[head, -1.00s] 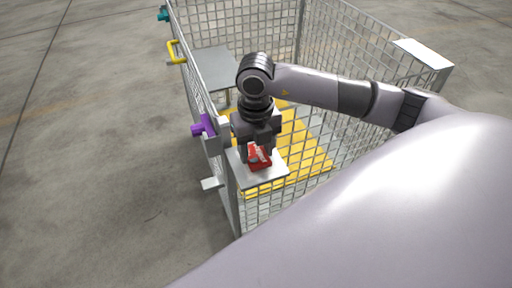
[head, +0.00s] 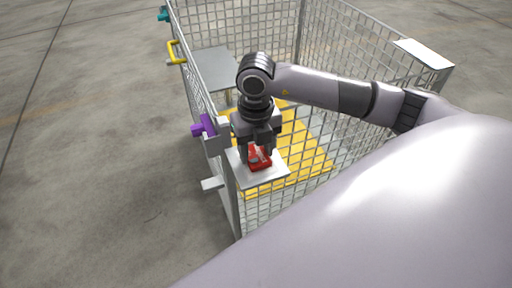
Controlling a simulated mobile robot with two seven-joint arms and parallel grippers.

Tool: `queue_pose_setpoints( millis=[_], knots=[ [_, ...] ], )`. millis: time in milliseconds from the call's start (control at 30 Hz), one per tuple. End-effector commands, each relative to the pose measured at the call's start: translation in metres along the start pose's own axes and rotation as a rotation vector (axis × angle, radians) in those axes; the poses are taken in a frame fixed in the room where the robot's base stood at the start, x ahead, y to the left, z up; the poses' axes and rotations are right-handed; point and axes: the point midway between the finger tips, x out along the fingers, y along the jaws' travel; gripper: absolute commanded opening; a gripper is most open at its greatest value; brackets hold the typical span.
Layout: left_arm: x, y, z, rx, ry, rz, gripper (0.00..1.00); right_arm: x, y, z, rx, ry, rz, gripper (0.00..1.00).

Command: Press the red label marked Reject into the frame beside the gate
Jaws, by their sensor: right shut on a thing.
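The red label (head: 259,162) shows small light markings that are too small to read. It is between the fingers of my right gripper (head: 257,154), which points down and is shut on it. The label is at or just above a pale plate (head: 268,177) at the near left corner of the mesh enclosure. I cannot tell whether it touches the plate. The fingers hide part of the label. I cannot make out the frame for the label with certainty. My left gripper is not in view.
Mesh fence panels (head: 345,70) surround a yellow floor area (head: 308,150). A grey shelf (head: 212,66) is behind. A purple part (head: 203,127), a yellow handle (head: 176,52) and a teal part (head: 163,14) stick out on the left side. The floor at left is clear.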

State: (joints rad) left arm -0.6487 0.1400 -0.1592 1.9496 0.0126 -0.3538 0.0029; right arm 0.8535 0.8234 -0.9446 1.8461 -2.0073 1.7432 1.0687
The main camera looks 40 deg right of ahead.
Motion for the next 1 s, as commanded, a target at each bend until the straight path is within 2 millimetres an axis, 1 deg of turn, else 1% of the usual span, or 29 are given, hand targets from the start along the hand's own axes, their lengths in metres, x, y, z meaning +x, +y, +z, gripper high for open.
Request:
queue_pose_setpoints(
  millis=[333,600,633,667,700,733,933,1000],
  knots=[
    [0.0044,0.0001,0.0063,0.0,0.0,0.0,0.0,0.008,-0.0001,0.0001,0.0,0.0,0.0,0.23],
    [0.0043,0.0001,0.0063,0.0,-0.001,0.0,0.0,0.0081,-0.0001,0.0001,0.0,0.0,0.0,0.23],
    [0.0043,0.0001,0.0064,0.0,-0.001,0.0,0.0,0.0081,-0.0001,0.0001,0.0,0.0,0.0,0.55],
    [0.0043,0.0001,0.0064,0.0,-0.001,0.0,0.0,0.0081,-0.0001,0.0001,0.0,0.0,0.0,0.65],
    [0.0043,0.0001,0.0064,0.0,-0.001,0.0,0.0,0.0081,-0.0001,0.0001,0.0,0.0,0.0,0.78],
    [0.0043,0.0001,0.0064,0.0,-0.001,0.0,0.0,0.0081,-0.0001,0.0001,0.0,0.0,0.0,0.82],
    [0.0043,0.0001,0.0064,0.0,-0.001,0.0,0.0,0.0081,-0.0001,0.0,0.0,0.0,0.0,0.82],
    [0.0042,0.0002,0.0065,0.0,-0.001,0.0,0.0,0.0082,-0.0001,0.0,0.0,0.0,0.0,1.0]
  ],
)
